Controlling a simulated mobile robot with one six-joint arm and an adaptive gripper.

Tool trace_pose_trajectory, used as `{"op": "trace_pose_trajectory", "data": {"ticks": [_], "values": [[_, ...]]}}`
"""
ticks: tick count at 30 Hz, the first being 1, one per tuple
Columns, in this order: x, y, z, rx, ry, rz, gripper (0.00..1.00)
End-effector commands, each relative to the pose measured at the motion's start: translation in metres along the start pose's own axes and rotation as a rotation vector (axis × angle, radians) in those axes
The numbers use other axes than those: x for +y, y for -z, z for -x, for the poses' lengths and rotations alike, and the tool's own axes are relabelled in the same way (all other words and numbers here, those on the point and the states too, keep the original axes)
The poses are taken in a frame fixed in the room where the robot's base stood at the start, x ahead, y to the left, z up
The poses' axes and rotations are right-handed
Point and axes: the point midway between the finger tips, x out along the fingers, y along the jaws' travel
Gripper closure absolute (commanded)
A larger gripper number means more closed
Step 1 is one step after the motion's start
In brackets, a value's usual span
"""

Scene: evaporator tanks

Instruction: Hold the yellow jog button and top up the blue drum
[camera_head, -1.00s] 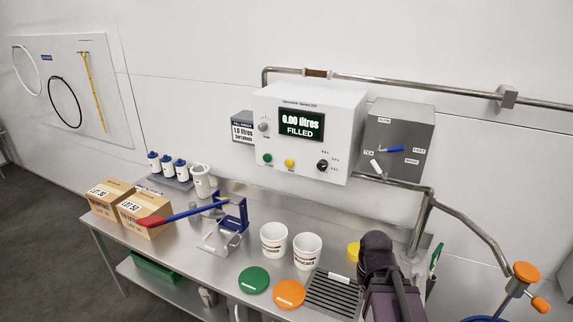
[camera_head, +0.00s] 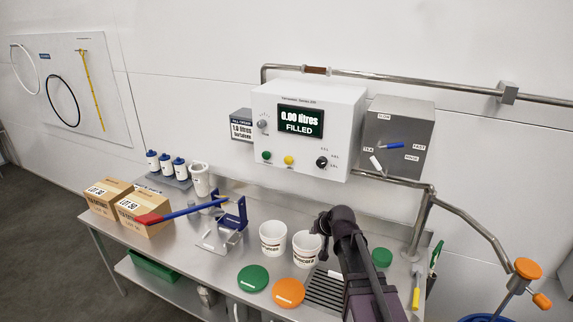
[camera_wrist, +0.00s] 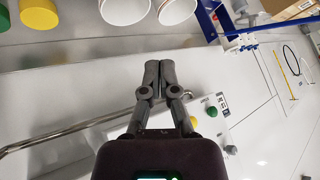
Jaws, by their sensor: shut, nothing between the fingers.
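The yellow button (camera_head: 289,160) is on the front of the white control box (camera_head: 345,110), between a green button (camera_head: 267,156) and a black knob (camera_head: 321,163). The box display reads 0.00 litres, FILLED. The yellow button also shows in the wrist view (camera_wrist: 194,123), beside my gripper (camera_wrist: 158,66). My gripper is shut and empty, apart from the button. In the head view my dark arm rises over the bench below the box. Only the rim of the blue drum (camera_head: 487,319) shows at the bottom right, under a pipe with an orange handle (camera_head: 527,268).
Two white cups (camera_head: 273,238) stand left of my arm, the right one close to it. Green and orange lids (camera_head: 288,292) lie in front. A blue bracket with a red-tipped lever (camera_head: 190,211) and boxes (camera_head: 145,212) stand left. A grey lever box (camera_head: 397,138) hangs right of the control box.

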Motion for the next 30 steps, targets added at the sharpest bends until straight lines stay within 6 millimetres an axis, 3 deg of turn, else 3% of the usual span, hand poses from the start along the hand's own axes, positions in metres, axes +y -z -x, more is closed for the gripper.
{"op": "trace_pose_trajectory", "data": {"ticks": [3,9,15,21,30], "values": [[-0.034,0.048,-0.027,0.147,0.081,-0.013,1.00],[-0.088,0.118,-0.051,0.399,0.198,-0.076,1.00],[-0.125,0.166,-0.061,0.586,0.268,-0.156,1.00],[-0.139,0.185,-0.062,0.674,0.293,-0.202,1.00],[-0.141,0.187,-0.061,0.687,0.296,-0.210,1.00]]}}
